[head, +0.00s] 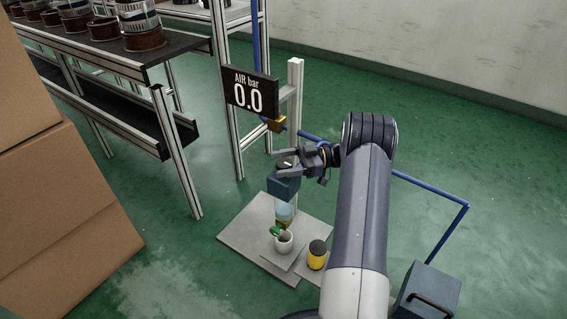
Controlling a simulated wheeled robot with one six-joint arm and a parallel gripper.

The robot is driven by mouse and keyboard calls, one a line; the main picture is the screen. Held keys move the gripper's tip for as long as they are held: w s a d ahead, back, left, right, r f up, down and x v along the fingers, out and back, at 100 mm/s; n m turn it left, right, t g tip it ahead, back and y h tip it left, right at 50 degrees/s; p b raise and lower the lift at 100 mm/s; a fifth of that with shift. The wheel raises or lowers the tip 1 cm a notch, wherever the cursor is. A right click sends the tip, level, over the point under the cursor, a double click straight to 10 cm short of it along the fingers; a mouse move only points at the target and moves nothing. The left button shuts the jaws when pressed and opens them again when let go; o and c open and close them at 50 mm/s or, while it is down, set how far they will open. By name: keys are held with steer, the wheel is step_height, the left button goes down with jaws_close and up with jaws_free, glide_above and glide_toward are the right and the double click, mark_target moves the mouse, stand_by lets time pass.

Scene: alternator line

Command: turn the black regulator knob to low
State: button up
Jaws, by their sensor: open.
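The air regulator (284,186) is a dark blue-grey block with a clear bowl below it, mounted on a pale upright post. Its black knob (285,163) is at the top, small and partly hidden by my gripper. My gripper (283,162) comes in from the right with its two fingers apart, one on the far side and one on the near side of the knob. I cannot tell whether the fingers touch it. The black display (249,93) above reads "AIR bar 0.0". The knob's setting is too small to read.
Cardboard boxes (60,200) and a rack (160,65) of parts are at the left. A blue pipe (447,232) runs behind my arm.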

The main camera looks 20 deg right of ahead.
steer(key=s+d+p, duration=0.1)
steer(key=d, duration=0.6)
steer(key=shift+s+d+p, duration=0.2)
steer(key=shift+p, duration=0.15)
steer(key=a, duration=0.2)
steer(key=w+a+b, duration=0.1)
steer(key=a, duration=0.1)
steer(key=a+b, duration=0.1)
steer(key=a, duration=0.2)
steer(key=shift+w+a+f, duration=0.1)
steer(key=shift+w+f, duration=0.05)
steer(key=shift+m+t, duration=0.6)
steer(key=shift+t, duration=0.2)
steer(key=shift+g, duration=0.3)
